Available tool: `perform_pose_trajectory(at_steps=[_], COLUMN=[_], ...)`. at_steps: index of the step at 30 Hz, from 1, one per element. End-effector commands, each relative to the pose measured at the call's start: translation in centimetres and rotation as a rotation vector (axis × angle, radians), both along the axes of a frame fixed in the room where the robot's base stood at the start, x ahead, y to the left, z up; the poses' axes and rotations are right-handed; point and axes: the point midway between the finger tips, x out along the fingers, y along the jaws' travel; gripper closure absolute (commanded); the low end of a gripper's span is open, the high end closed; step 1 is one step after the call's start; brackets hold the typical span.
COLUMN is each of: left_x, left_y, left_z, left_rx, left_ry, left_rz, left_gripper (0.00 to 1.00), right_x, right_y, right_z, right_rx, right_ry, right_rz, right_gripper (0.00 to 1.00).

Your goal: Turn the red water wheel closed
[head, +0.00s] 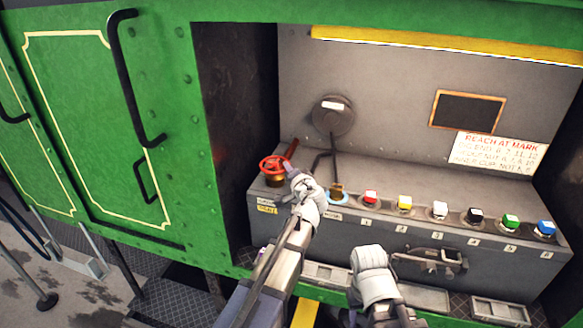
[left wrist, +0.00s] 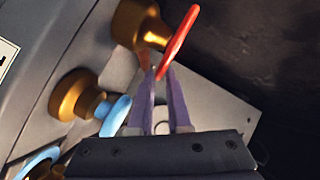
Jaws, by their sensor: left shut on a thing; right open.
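The red water wheel (head: 272,163) sits on a brass valve at the left end of the grey bench. In the left wrist view the red wheel (left wrist: 178,45) shows edge-on beside its brass body (left wrist: 138,25). My left gripper (head: 291,173) is at the right side of the wheel. Its purple fingers (left wrist: 161,75) are shut on the wheel's rim. The white wrist hides part of the valve area in the head view. My right gripper (head: 370,257) is open and empty in front of the bench, its fingertips hard to make out.
A row of coloured buttons (head: 404,203) runs to the right. A dark wall (head: 235,130) closes the left side.

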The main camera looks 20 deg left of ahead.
Motion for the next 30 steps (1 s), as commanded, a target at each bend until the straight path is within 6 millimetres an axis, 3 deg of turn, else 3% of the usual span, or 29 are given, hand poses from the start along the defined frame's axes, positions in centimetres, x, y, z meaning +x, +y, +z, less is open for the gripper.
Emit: perform_pose_trajectory(at_steps=[1,13,30], left_x=[-0.8,-1.6,-1.8], left_y=[0.2,0.6,0.6], left_z=[-0.2,-0.3,-0.2], left_rx=[-0.009,-0.009,-0.009], left_ry=[0.002,0.008,0.002], left_rz=[-0.030,-0.234,-0.279], left_gripper=[1.00,1.00,1.00], right_x=[0.0,0.0,0.0], right_y=[0.0,0.0,0.0], right_z=[-0.1,-0.1,-0.1], right_rx=[0.000,0.000,0.000], right_ry=[0.000,0.000,0.000], right_rz=[0.000,0.000,0.000], right_gripper=[0.50,0.50,0.50])
